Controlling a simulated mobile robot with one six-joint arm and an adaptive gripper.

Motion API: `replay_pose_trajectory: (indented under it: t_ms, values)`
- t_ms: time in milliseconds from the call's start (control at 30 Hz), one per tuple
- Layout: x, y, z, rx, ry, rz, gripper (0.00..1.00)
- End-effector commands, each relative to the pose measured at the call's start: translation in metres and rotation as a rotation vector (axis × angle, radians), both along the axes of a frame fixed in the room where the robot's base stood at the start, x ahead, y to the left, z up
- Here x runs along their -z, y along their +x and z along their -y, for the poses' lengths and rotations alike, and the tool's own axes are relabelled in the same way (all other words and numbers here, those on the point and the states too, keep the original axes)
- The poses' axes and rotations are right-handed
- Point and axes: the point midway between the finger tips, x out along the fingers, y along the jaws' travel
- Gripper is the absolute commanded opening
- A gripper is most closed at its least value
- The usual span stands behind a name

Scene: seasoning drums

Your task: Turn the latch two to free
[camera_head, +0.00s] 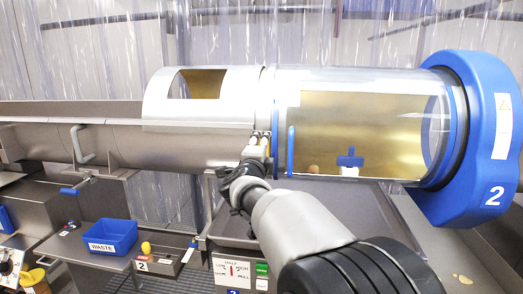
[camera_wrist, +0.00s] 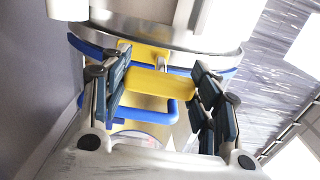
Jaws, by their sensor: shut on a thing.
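Drum two (camera_head: 360,115) is a clear, gold-lined cylinder with a blue end ring (camera_head: 490,140) marked 2. My gripper (camera_head: 257,142) is at the drum's left end, by its lower front rim. In the wrist view a yellow latch piece (camera_wrist: 160,83) lies between the fingers of my gripper (camera_wrist: 162,78), which are shut on it. Behind the latch run the metal rim (camera_wrist: 165,32) and a blue band. The gripper hides the latch in the head view, and its turn angle is unclear.
A blue bar handle (camera_head: 291,152) stands close to the right of my gripper. A metal hood (camera_head: 200,108) adjoins the drum on the left. Below are a grey tray (camera_head: 385,222), a control panel (camera_head: 233,268) and a blue WASTE bin (camera_head: 110,235).

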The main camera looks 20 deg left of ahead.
Motion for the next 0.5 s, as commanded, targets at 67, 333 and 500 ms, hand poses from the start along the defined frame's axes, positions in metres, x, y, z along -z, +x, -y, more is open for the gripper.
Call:
replay_pose_trajectory:
  t_ms: [67, 333, 500]
  values:
    - [0.0, -0.0001, -0.0002, 0.0, 0.004, -0.002, 0.58]
    - [0.0, 0.0, -0.0001, 0.0, 0.002, 0.0, 0.76]
    - [0.0, 0.0, -0.0001, 0.0, 0.001, 0.0, 0.77]
